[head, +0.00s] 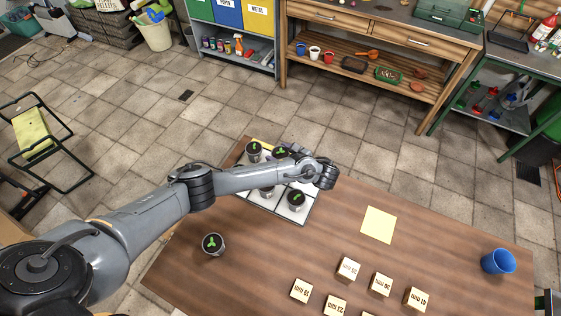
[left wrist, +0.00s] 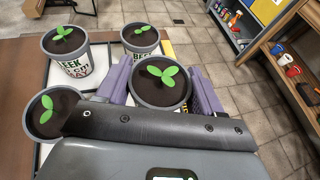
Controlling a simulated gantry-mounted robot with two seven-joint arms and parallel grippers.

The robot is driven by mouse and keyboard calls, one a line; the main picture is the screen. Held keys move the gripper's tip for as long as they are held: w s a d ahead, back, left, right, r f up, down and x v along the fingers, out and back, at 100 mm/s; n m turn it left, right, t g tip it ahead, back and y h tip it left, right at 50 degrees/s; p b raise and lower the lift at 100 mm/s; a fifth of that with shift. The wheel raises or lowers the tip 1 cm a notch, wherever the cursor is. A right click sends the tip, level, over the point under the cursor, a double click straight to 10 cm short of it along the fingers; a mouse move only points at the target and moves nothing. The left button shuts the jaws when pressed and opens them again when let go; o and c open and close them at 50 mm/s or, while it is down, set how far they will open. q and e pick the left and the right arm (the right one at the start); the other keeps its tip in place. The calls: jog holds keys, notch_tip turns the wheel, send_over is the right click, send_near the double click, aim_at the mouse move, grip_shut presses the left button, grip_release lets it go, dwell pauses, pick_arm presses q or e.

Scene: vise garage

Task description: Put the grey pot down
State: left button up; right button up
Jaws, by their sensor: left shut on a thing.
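My left gripper (head: 283,150) is over the far side of the white tray (head: 279,209) in the head view. It is shut on a grey pot (head: 281,153) with a green seedling in dark soil. In the left wrist view the same pot (left wrist: 160,90) sits upright between the purple fingers (left wrist: 162,84). Its lower part is hidden by my wrist, so I cannot tell whether it touches the tray. Other seedling pots stand around it on the tray, among them a far left pot (head: 253,150) and a near right pot (head: 296,199). My right gripper is not in view.
Another seedling pot (head: 213,243) stands alone on the brown table (head: 225,285), left of the tray. A yellow sheet (head: 378,225), several numbered wooden blocks (head: 348,269) and a blue cup (head: 498,261) are to the right. My left arm crosses the table's left side.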

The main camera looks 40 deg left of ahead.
pick_arm(q)
notch_tip(320, 180, down, 3)
jog(key=shift+f, duration=0.1)
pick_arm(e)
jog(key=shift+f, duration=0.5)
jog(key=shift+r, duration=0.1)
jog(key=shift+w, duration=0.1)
pick_arm(q)
jog(key=shift+f, duration=0.2)
jog(key=o, duration=1.1)
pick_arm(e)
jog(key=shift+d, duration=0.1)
pick_arm(q)
jog(key=shift+r, duration=0.2)
